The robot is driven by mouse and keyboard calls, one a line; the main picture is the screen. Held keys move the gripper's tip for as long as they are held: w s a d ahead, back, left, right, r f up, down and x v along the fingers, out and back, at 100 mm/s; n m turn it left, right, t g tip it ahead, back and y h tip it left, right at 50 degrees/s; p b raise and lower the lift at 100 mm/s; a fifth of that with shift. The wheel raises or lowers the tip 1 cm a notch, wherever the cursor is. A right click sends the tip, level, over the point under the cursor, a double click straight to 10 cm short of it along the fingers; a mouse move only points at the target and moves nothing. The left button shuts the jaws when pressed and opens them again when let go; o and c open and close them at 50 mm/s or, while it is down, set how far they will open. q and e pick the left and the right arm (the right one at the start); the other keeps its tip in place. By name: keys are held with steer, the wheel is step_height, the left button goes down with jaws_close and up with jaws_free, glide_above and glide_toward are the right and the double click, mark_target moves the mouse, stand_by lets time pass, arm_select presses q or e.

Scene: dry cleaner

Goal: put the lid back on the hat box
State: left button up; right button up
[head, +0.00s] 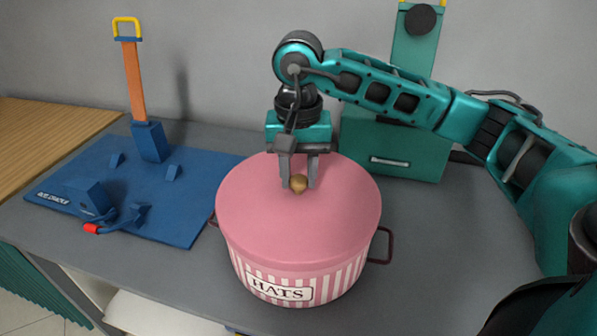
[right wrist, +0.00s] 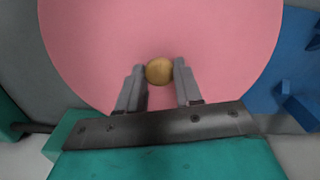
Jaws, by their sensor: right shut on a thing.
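The hat box (head: 290,275) is round, with pink and white stripes and a "HATS" label, and stands upright on the grey counter. The pink lid (head: 298,225) lies over the top of the box; from here I cannot tell whether it is fully seated. A round brass knob (head: 298,184) is at the lid's middle. My right gripper (head: 299,183) comes down from above and is shut on the knob. The right wrist view shows the knob (right wrist: 159,71) between the fingertips, with the pink lid (right wrist: 160,35) beneath. My left gripper is not in view.
A blue board (head: 130,200) with an upright orange-handled post (head: 134,85) lies on the left. A teal cabinet (head: 392,150) stands behind the box. Dark side handles (head: 381,246) stick out from the box. The counter (head: 430,260) is bare at right.

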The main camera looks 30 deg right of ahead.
stand_by(1.1)
steer(key=shift+f+b, duration=0.2)
steer(key=shift+b, duration=0.5)
stand_by(0.5)
stand_by(0.4)
steer(key=o, duration=1.1)
steer(key=shift+o, duration=0.7)
steer(key=o, duration=0.4)
